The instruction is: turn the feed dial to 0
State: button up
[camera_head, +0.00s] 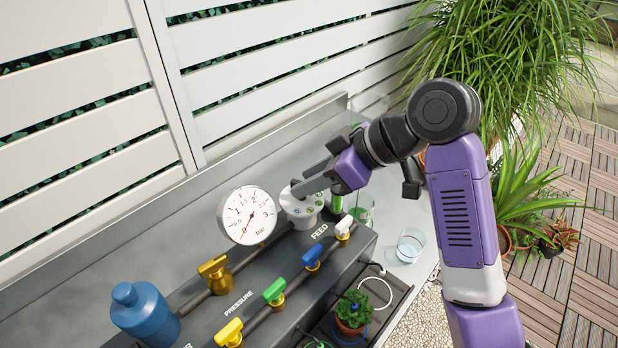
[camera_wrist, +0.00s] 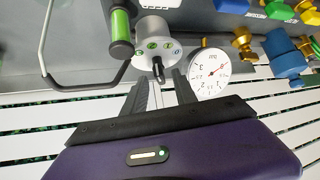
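The feed dial (camera_head: 301,206) is a pale round knob housing behind the FEED label on the grey console. In the wrist view the dial face (camera_wrist: 146,50) shows small green and blue marks, too small to read surely. A black pointer knob (camera_wrist: 157,69) sticks out from its lower part; I cannot tell its setting. My gripper (camera_head: 305,187) reaches in from the right, over the dial. In the wrist view my gripper (camera_wrist: 160,77) is open, its fingertips on either side of the black knob and apart from it. The head view hides part of the dial behind the fingers.
A pressure gauge (camera_head: 248,215) stands close left of the dial. A green-gripped handle (camera_wrist: 121,27) is beside it. Several coloured valve handles (camera_head: 274,291) line the console. A blue bottle (camera_head: 146,312), a glass (camera_head: 410,245) and a potted plant (camera_head: 354,311) stand around. A slatted fence is behind.

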jog(key=shift+a+f, duration=0.2)
grip_shut()
